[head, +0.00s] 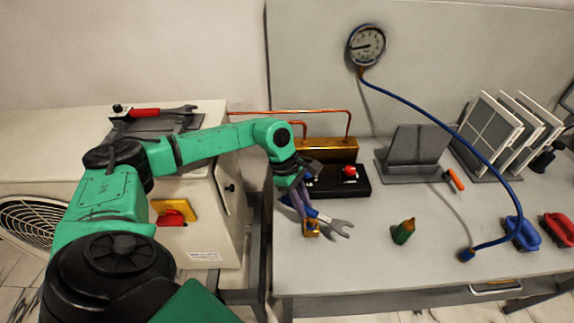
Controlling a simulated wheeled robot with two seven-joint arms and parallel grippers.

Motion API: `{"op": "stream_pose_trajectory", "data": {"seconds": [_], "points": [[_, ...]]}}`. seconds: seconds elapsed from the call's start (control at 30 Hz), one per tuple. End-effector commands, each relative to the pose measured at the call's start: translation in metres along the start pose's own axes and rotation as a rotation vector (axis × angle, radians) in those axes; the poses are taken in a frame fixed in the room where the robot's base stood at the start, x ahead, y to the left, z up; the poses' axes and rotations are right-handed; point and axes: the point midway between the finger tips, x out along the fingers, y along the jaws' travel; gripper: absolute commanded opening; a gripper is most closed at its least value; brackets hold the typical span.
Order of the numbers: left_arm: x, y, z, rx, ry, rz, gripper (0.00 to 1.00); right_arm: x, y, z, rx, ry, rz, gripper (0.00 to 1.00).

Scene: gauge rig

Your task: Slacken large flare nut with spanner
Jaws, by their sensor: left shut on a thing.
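My left arm comes in from the left, and its gripper (308,213) points down over the front left of the bench. It is shut on a spanner (338,225) with a grey open-ended head and a blue part near the fingers. The spanner's head points right, and its handle is partly hidden by the gripper. A small brass-orange piece (311,229) shows right by the fingertips; I cannot tell if it is a nut or touches them. Copper pipes (300,112) run to a brass block (328,150). I cannot make out the large flare nut. My right gripper is out of view.
A red-handled spanner (150,111) lies on the cabinet at left. A black box with a red knob (349,173) sits behind my gripper. A green fitting (404,232) stands to the right. A blue hose (440,130) runs from the gauge (367,45) to the bench.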

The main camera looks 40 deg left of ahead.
Motion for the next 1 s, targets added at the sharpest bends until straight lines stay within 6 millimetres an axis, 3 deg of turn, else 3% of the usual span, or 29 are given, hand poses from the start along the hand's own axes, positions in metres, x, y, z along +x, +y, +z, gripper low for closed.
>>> {"op": "stream_pose_trajectory", "data": {"seconds": [0.23,0.5,0.63,1.0], "points": [[-0.027,0.03,-0.032,-0.73,-0.003,0.309,0.0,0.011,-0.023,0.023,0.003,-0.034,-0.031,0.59],[-0.069,0.059,-0.064,-1.423,-0.01,0.594,0.0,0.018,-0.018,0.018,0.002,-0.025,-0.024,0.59],[-0.078,0.062,-0.07,-1.54,-0.009,0.64,0.0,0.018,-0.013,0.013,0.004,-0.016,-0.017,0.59],[-0.075,0.062,-0.066,-1.534,-0.008,0.633,0.0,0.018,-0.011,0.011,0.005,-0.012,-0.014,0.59]]}}
